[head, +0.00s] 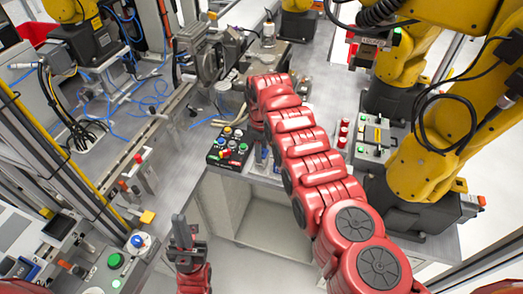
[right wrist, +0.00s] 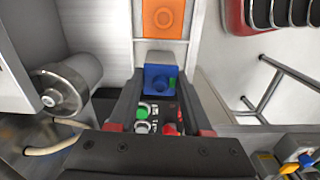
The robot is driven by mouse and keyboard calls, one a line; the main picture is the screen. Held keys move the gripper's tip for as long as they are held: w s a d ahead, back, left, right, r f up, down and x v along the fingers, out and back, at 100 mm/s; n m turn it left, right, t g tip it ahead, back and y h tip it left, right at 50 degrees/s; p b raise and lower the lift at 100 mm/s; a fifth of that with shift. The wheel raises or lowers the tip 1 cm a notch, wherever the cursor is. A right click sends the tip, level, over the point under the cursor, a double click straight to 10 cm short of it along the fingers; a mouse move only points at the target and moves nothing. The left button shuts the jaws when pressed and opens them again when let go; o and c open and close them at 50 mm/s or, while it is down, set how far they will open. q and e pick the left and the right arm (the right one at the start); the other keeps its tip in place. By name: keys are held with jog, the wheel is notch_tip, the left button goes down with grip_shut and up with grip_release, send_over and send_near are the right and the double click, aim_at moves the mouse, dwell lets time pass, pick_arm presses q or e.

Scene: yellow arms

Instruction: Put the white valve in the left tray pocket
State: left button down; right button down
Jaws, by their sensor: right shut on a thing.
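My right gripper (right wrist: 157,88) is at the end of the red segmented arm. Its dark fingers close on a blue block (right wrist: 159,80) with a round hollow or knob on its face. In the head view the gripper is mostly hidden by my arm, beside a black panel (head: 217,160) with coloured round pieces. A pale grey piece (right wrist: 160,58) shows just beyond the blue block; I cannot tell if it is the white valve. I cannot pick out the left tray pocket with certainty. My left gripper (head: 183,232) points up at the lower middle, away from the bench top.
A grey device with red cylinders (head: 343,132) stands right of my arm. Yellow robot arms (head: 437,130) crowd the right side. A vise-like machine (head: 205,55) and loose blue cables stand at the back left. An orange plate (right wrist: 165,22) lies beyond the held block.

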jog(key=shift+f, duration=0.25)
jog(key=shift+c, duration=1.3)
grip_release()
jog(key=shift+r, duration=0.45)
notch_tip(320, 180, up, 2)
jog(key=shift+w+r+p, duration=0.1)
jog(key=shift+p, duration=0.3)
notch_tip(320, 180, up, 14)
jog(key=p, duration=0.3)
jog(key=shift+r, duration=0.2)
